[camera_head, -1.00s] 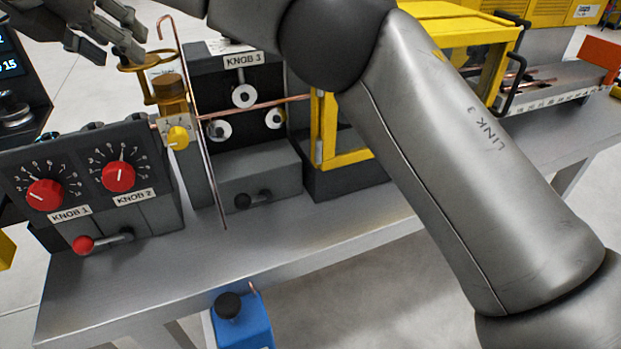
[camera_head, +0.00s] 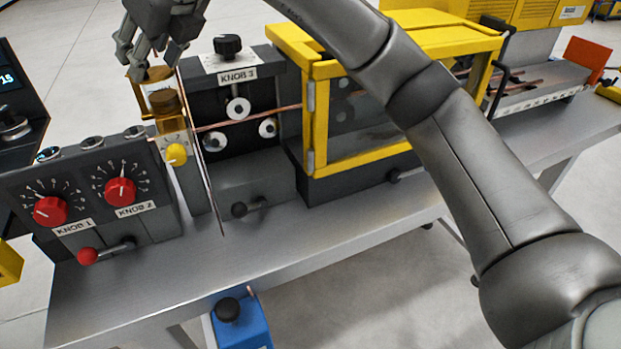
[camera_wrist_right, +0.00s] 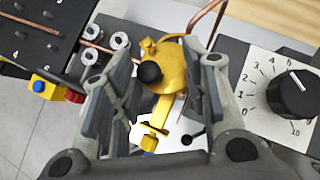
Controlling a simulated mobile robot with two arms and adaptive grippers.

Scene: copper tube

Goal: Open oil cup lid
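The oil cup (camera_head: 166,103) is a brass-coloured cup on a stand beside the grey machine, left of the KNOB 3 panel. My right gripper (camera_head: 147,72) is over its top, fingers pointing down. In the right wrist view, the round yellow lid (camera_wrist_right: 168,62) with a black knob (camera_wrist_right: 149,72) lies between the two fingers of my right gripper (camera_wrist_right: 168,88). The fingers are apart, with room on both sides of the knob. The gripper hides part of the cup's top in the head view. My left gripper is not in view.
A thin copper tube (camera_head: 207,180) stands close beside the cup; another (camera_head: 250,117) runs sideways to the yellow-framed enclosure (camera_head: 312,110). The KNOB 1 and KNOB 2 panel (camera_head: 95,190) is at left. The KNOB 3 dial (camera_wrist_right: 295,92) is near the right finger. The front table surface (camera_head: 250,250) is clear.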

